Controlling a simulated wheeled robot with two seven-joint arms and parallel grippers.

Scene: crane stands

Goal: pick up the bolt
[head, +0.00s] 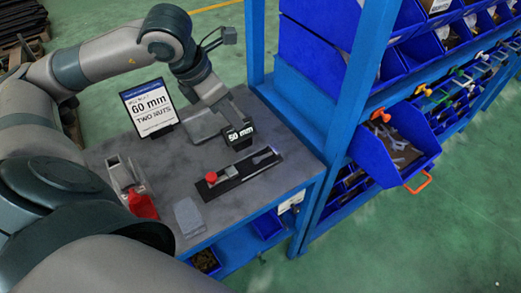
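Several grey, elongated metal pieces (400,153) lie in a pulled-out blue bin (381,167) at the right. They look like bolts, but they are too small to be sure, and I cannot single out one bolt. My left gripper (232,114) points down over the back of the grey workbench (180,150), just behind a black block marked 50 mm (239,135). It is far left of the bin. Its fingers are too small and partly hidden to tell whether they are open. My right gripper is out of view.
A blue rack post (345,85) rises between bench and bin. Green floor is clear at right.

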